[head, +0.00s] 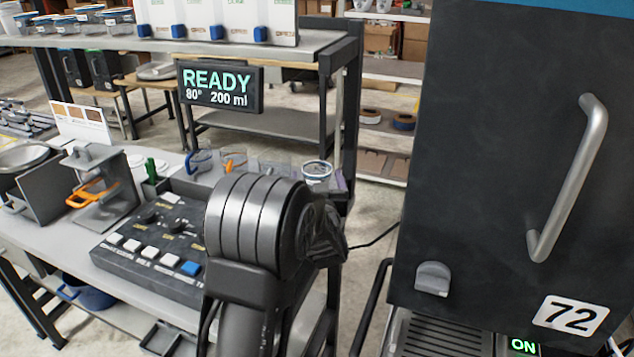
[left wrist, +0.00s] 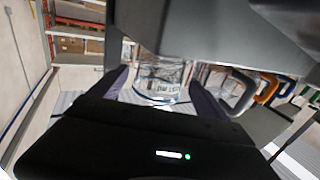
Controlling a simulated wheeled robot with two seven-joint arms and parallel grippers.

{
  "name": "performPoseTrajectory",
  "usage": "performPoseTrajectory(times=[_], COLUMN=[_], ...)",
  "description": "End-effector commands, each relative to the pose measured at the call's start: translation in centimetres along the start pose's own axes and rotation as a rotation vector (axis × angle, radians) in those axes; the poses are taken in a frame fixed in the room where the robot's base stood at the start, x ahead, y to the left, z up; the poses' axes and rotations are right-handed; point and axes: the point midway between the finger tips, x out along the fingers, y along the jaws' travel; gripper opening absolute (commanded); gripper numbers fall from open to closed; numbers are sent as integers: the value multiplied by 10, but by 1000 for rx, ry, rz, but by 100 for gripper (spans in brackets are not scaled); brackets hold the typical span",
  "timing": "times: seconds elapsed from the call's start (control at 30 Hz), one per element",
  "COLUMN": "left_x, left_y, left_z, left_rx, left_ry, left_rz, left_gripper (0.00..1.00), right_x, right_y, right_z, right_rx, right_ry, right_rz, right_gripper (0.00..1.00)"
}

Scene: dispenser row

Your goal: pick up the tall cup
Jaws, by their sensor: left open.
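A clear cup (left wrist: 160,75) with a bluish rim stands between the two fingers of my left gripper (left wrist: 162,88) in the left wrist view. The fingers are apart, one on each side of it; I cannot tell whether they touch it. In the head view a clear cup with a blue-edged rim (head: 318,171) is at the right end of a row of clear cups, and seems the same one. My left arm's dark wrist hides the gripper's fingers and part of the counter there. Which cup is the tall one is hard to tell. My right gripper is out of view.
Clear cups with a blue handle (head: 196,162) and an orange handle (head: 234,160) stand left of it. A button panel (head: 150,245) lies in front. A READY sign (head: 220,87) hangs above. A dark machine (head: 500,150) fills the right side.

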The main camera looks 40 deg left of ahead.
Motion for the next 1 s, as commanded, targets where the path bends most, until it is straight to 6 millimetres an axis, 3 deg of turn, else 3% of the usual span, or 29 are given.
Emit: performPoseTrajectory(times=[0.43,1.0], left_x=[50,51], left_y=[2,2], left_z=[-2,-2], left_rx=[2,0], left_ry=[1,0], left_rz=[-1,0], left_gripper=[87,87], right_x=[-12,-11], right_y=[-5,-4], right_z=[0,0], right_rx=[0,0], right_ry=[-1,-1], right_rz=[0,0], right_gripper=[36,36])
